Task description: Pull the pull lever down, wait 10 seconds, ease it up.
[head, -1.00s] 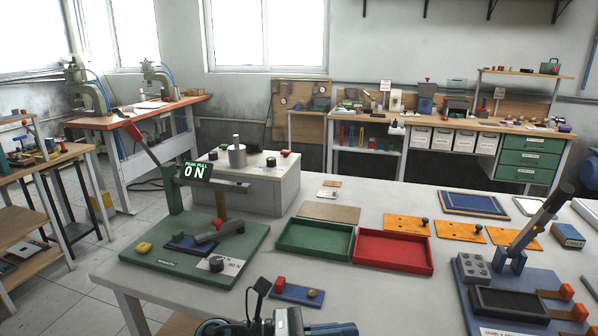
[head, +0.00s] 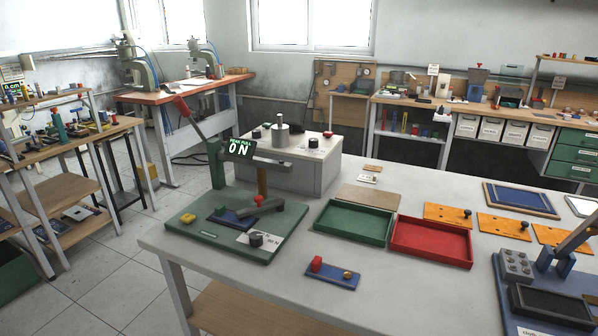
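A green-based pull tester (head: 192,228) stands on the left part of the white table. Its lever (head: 190,116) has a red grip and slants up to the left from the green post (head: 216,165). The lever is raised. A small display (head: 239,148) on the post reads "PEAK PULL 0 N". A blue plate with a dark grey bar (head: 256,208) lies on the green base, beside a black knob (head: 256,239). A yellow knob (head: 188,218) is at the base's left. Neither of my grippers is in view.
A pale box with a metal cylinder (head: 282,137) stands just behind the tester. A green tray (head: 352,240) and a red tray (head: 431,262) lie to its right. A small blue plate (head: 331,280) lies in front. The table's front-left area is bare.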

